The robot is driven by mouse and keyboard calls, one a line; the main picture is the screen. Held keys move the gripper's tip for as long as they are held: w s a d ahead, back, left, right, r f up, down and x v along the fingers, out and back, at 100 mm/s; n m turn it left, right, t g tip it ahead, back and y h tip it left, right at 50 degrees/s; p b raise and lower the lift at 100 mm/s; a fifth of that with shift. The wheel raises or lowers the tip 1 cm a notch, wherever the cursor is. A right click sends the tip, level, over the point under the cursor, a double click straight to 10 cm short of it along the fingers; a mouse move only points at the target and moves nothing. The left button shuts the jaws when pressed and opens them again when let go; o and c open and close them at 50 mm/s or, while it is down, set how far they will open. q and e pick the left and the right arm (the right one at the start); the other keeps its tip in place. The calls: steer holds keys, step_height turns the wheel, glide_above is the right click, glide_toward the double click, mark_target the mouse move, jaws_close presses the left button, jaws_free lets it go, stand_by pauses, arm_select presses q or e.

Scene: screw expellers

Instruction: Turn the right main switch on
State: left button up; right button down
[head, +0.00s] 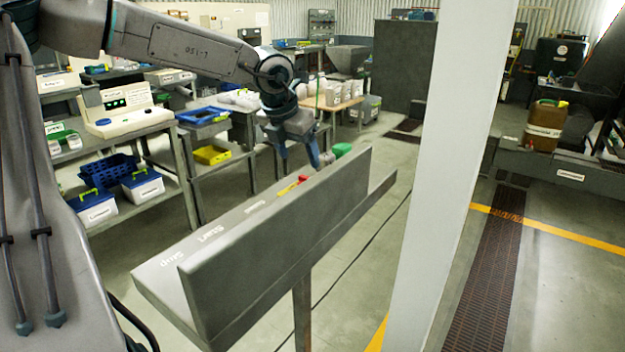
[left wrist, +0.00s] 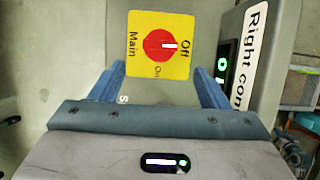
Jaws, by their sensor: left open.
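In the head view the left gripper (head: 300,158) is above the sloped grey panel, by a small red and yellow part (head: 290,187). My right gripper is not in view.
A box labelled "Right con..." (left wrist: 257,40) stands close to the right finger. The panel's upright grey back plate (head: 270,250) rises in front. A white post (head: 455,170) stands to the right. Shelves with blue-lidded boxes (head: 142,186) are on the left.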

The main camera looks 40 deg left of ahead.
arm_select(q)
steer(key=x, duration=0.7)
steer(key=shift+w+f, duration=0.1)
steer(key=shift+p+x, duration=0.3)
steer(key=shift+x, duration=0.5)
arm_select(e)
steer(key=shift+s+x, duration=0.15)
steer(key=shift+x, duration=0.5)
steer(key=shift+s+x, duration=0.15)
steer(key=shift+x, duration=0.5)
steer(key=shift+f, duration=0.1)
arm_select(q)
steer(key=c, duration=1)
steer(key=shift+o, duration=0.2)
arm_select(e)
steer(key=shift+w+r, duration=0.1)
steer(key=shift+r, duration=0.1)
